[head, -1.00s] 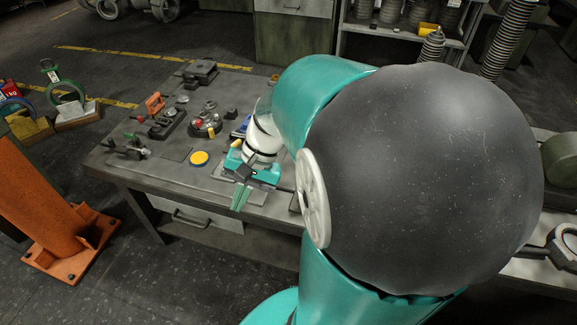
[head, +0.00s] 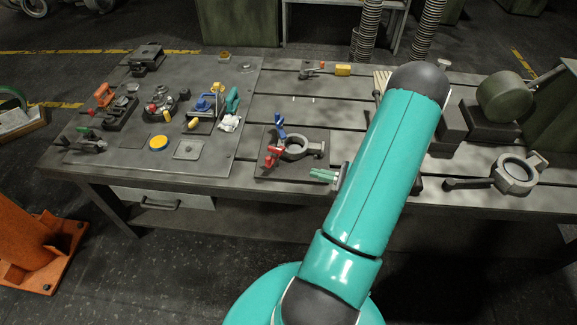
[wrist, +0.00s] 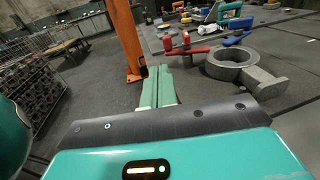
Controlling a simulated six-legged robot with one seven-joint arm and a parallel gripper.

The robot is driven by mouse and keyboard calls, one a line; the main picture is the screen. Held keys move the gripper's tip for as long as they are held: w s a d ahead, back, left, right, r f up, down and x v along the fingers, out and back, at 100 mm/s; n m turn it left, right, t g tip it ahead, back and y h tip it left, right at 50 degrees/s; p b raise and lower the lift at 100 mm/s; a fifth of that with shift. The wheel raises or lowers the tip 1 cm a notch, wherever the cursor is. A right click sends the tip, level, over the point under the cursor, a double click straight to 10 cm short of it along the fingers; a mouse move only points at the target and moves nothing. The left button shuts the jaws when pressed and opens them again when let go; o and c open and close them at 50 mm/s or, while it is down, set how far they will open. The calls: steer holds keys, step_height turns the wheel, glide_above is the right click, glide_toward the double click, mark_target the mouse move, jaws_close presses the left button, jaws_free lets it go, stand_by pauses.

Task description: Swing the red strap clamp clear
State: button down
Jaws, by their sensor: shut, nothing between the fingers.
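The red strap clamp (head: 271,157) stands at the left side of a grey ring-shaped valve casting (head: 318,147) on a dark plate. In the wrist view the red clamp (wrist: 187,50) lies left of the casting (wrist: 236,72), with a red bar pointing toward the ring. A blue clamp (head: 280,121) stands behind the casting; it also shows in the wrist view (wrist: 237,39). My gripper (head: 326,175) has green fingers, shut and empty, just in front of the casting's right side. In the wrist view the fingers (wrist: 157,86) are together, apart from the red clamp.
A board on the left carries several small fixtures, including a yellow disc (head: 158,143) and a blue-and-yellow clamp (head: 203,105). Another casting (head: 514,174) lies on the right. My arm covers part of the bench. The slotted bench behind the blue clamp is mostly clear.

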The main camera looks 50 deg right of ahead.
mark_target(271, 160)
steer(key=shift+s+d+f+m+t+h, duration=0.3)
steer(key=shift+d+f+m+t+h, duration=0.1)
steer(key=shift+d+f+m+h, duration=0.15)
steer(key=x, duration=1.4)
steer(key=shift+a, duration=0.25)
